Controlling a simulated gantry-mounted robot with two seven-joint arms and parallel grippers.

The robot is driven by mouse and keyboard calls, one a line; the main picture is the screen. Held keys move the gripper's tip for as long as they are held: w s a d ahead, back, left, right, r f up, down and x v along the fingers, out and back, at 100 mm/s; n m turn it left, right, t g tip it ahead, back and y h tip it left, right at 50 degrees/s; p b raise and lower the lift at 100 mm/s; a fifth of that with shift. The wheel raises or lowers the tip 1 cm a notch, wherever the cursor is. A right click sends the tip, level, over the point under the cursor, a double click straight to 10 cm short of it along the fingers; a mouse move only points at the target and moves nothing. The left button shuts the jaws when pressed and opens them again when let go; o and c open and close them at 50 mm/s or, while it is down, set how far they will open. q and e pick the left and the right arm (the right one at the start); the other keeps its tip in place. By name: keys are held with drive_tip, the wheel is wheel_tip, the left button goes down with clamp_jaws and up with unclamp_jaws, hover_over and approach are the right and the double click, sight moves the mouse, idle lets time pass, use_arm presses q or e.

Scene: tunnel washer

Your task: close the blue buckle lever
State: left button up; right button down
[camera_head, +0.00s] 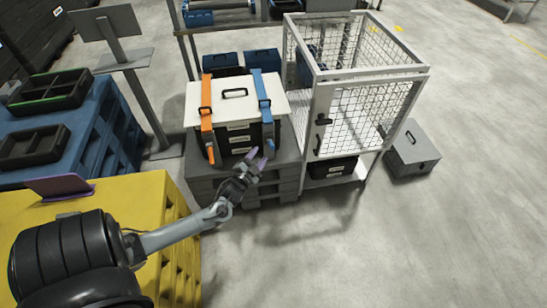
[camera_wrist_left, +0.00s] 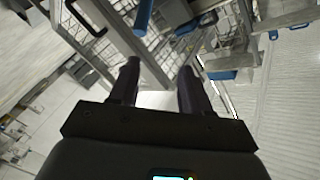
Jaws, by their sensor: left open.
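The blue strap (camera_head: 262,90) runs over the right side of a white-lidded dark case (camera_head: 235,97). Its buckle (camera_head: 264,104) sits near the lid's front edge; whether the lever stands open is too small to tell. My left gripper (camera_head: 257,157) is open and empty, in front of and below the case's front right corner, apart from the blue buckle. In the left wrist view, the gripper's two fingers (camera_wrist_left: 158,72) are spread, and a blue piece (camera_wrist_left: 143,14), perhaps the strap or lever, shows beyond them at the top. My right gripper is not in view.
An orange strap (camera_head: 206,105) crosses the case's left side. The case stands on a grey pallet (camera_head: 205,183). A wire mesh cage (camera_head: 355,110) stands close on the right, with a grey box (camera_head: 413,150) beyond. A yellow pallet (camera_head: 130,190) is at left. The right floor is clear.

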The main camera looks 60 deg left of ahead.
use_arm(q)
drive_tip(key=b, duration=0.5)
approach(272, 145)
wheel_tip(272, 145, down, 2)
drive_tip(key=w+a, duration=0.1)
drive_tip(key=a, duration=0.1)
drive_tip(key=shift+t, duration=0.3)
drive_tip(key=b+x, duration=0.2)
drive_tip(key=x, duration=0.1)
drive_tip(key=b+x, duration=0.1)
drive_tip(key=x, duration=0.2)
drive_tip(key=b+x, duration=0.2)
drive_tip(key=x, duration=0.2)
drive_tip(key=shift+d+f+b, duration=0.15)
drive_tip(key=shift+f+b, duration=0.2)
drive_tip(key=shift+f, duration=0.05)
drive_tip(key=shift+x, duration=0.75)
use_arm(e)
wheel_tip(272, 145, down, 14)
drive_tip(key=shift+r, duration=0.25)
use_arm(q)
drive_tip(key=shift+r, duration=0.15)
clamp_jaws()
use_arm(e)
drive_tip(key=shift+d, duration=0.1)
